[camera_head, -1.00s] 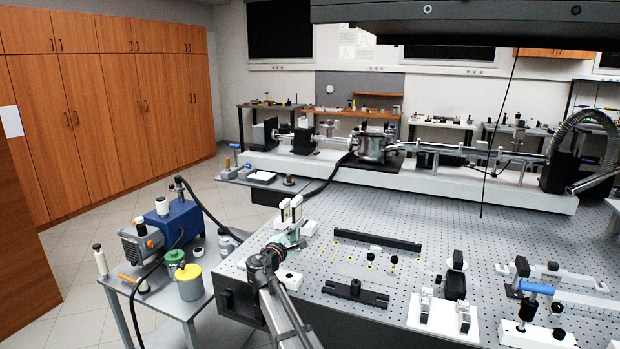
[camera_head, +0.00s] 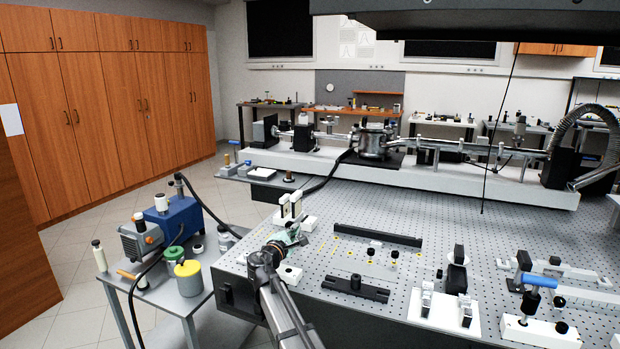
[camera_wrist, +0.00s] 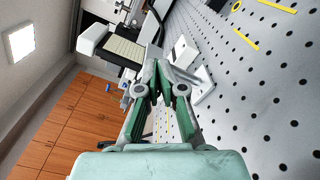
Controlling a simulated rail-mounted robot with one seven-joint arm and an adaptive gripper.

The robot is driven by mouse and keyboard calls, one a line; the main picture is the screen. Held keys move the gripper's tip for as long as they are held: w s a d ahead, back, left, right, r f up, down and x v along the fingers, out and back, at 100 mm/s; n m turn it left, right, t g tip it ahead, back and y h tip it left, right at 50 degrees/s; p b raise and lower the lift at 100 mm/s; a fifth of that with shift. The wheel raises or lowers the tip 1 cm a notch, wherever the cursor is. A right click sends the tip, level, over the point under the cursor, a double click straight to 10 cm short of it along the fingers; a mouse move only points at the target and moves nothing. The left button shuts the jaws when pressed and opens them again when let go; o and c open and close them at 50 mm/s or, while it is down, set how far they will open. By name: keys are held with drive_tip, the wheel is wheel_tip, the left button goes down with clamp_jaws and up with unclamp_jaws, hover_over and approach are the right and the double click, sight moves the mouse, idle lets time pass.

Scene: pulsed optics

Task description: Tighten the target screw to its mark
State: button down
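My gripper (camera_wrist: 158,78) has green fingers, and its tips meet with nothing visible between them. In the head view my gripper (camera_head: 292,236) hangs over the near-left part of the perforated optical table (camera_head: 450,215), close to a pair of white upright blocks. Small dark-topped screws, one of them (camera_head: 394,257), stand to its right between two black bars, with small yellow marks around them. I cannot tell which screw is the target or how it is turned. In the wrist view, yellow line marks (camera_wrist: 246,39) lie at upper right, apart from the fingers.
The white upright blocks (camera_head: 284,207) stand just behind my gripper. Black bars lie behind (camera_head: 378,236) and in front (camera_head: 355,288) of the screws. A white plate with black mounts (camera_head: 443,311) is to the right. A side cart (camera_head: 187,304) with a blue pump stands left.

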drive_tip(key=shift+s+a+f, duration=0.1)
drive_tip(key=shift+s+f, duration=0.05)
drive_tip(key=shift+s, duration=0.05)
idle(0.4)
drive_tip(key=shift+b+v, duration=0.65)
drive_tip(key=shift+v, duration=2.3)
drive_tip(key=shift+d, duration=0.25)
